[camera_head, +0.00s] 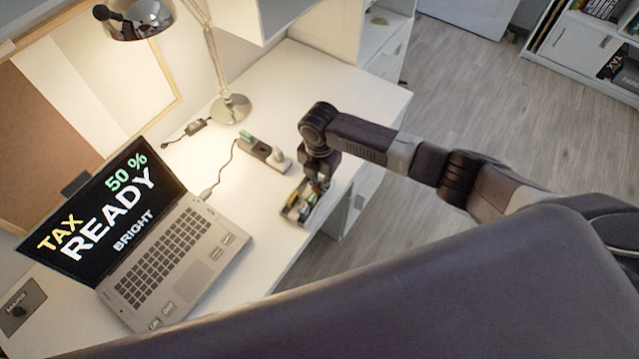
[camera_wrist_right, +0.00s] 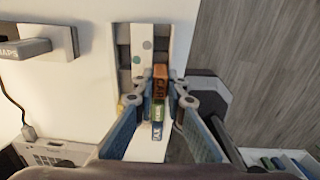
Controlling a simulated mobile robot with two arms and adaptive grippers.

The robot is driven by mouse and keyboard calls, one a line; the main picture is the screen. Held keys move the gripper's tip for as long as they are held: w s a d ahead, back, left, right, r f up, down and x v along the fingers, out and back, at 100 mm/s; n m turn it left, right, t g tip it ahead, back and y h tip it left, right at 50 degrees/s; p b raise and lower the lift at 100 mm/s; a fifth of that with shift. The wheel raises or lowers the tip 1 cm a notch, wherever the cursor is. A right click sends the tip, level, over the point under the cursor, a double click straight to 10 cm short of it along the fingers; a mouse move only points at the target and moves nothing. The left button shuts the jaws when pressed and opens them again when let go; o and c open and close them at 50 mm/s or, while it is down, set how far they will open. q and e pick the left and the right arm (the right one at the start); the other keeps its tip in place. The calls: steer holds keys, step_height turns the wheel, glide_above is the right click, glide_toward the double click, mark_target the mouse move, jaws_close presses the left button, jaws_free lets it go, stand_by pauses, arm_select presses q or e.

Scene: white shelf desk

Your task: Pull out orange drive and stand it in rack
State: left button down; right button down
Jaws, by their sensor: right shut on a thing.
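The orange drive (camera_wrist_right: 160,78), with dark lettering, shows in the right wrist view between the fingertips of my right gripper (camera_wrist_right: 162,95), which is shut on it. My left gripper is not in view.
A grey hub (camera_head: 262,151) with plugged-in pieces and a cable lies behind the rack. An open laptop (camera_head: 178,262) stands to the left. A desk lamp (camera_head: 231,109) stands at the back. The desk edge falls away right of the rack.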

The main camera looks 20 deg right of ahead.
mark_target(319, 185)
steer(key=shift+f, duration=0.3)
steer(key=c, duration=1.9)
jaws_free()
steer(key=shift+r, duration=0.1)
step_height(319, 185, up, 12)
steer(key=shift+f, duration=0.1)
